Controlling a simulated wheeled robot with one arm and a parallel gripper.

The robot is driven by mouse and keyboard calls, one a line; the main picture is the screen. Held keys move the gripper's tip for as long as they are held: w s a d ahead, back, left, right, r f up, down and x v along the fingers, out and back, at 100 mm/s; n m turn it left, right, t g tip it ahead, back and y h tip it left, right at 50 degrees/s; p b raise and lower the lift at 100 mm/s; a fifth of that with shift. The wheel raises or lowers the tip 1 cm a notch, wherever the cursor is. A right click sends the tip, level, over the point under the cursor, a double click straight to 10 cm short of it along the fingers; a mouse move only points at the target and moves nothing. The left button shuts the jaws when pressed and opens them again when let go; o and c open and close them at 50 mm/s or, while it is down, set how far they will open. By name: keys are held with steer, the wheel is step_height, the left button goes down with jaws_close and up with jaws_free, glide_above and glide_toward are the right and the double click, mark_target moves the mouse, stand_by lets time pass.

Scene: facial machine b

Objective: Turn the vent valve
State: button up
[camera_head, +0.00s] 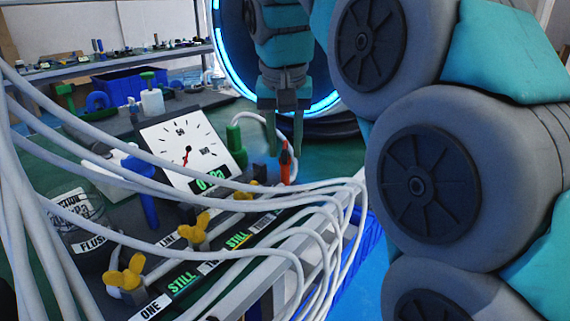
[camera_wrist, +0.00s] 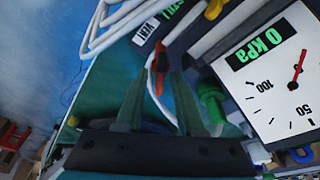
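The likely vent valve has an orange-red lever (camera_head: 286,164) with a dark part and sits at the far end of the panel row. In the wrist view the lever (camera_wrist: 160,68) lies near a label reading VENT (camera_wrist: 145,31). My gripper (camera_head: 285,150) points down over it, with its two fingers apart. In the wrist view my gripper (camera_wrist: 158,76) is open, and the lever shows between the fingertips. I cannot tell whether a finger touches it.
A gauge (camera_head: 186,149) reading 0 kPa stands left of the lever, with a green fitting (camera_head: 236,146) between. Yellow valves (camera_head: 126,274) line the panel's near part. White hoses (camera_head: 300,200) sweep across it. A blue crate (camera_head: 350,262) sits below right.

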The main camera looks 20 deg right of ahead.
steer(key=shift+b+x, duration=0.4)
steer(key=shift+x, duration=0.45)
steer(key=shift+s, duration=0.2)
jaws_close()
stand_by(0.4)
